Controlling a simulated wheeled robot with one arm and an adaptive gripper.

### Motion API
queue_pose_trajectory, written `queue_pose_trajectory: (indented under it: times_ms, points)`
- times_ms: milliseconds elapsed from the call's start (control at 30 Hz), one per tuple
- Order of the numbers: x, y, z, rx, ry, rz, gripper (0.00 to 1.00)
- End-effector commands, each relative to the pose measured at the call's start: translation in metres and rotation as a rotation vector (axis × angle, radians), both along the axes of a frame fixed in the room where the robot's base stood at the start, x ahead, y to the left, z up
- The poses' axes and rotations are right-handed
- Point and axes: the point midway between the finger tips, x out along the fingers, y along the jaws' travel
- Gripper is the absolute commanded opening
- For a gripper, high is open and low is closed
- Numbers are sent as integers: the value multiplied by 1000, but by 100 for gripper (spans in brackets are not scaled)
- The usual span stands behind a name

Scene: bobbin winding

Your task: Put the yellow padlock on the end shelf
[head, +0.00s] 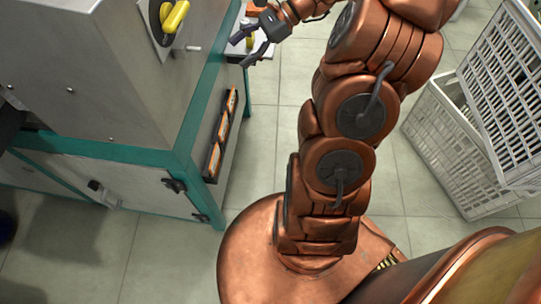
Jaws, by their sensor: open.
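My gripper (240,52) is at the top centre, just beyond the machine's right end, with its dark fingers spread apart. A small yellow piece (250,42), possibly the yellow padlock, shows between the fingers. The fingers partly hide it, so its shape and whether they touch it cannot be told. A pale ledge (236,49), which looks like the end shelf, shows at the machine's end around the fingers.
The grey machine (90,65) with teal edges fills the left. A yellow handle (175,16) on a black base sits on its face. An orange-and-black rack (221,135) hangs on its end. White crates (445,140) stand at the right. Tiled floor (262,125) is clear between.

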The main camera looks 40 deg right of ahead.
Motion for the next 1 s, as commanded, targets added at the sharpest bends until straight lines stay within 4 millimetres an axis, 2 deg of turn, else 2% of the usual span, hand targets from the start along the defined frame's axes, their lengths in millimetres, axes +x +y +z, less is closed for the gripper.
queue_pose_trajectory:
  times_ms: [33,200,400,500,600,733,900,1000]
  points:
    - [-9,26,3,-39,-12,83,68]
    - [-46,86,5,-167,-58,336,68]
    - [-95,132,1,-300,-111,607,68]
    - [-123,147,-1,-371,-142,752,68]
    - [-154,160,-4,-439,-175,905,68]
    - [-194,165,-9,-525,-215,1106,68]
    - [-242,159,-14,-626,-267,1356,68]
    - [-262,151,-17,-675,-293,1476,68]
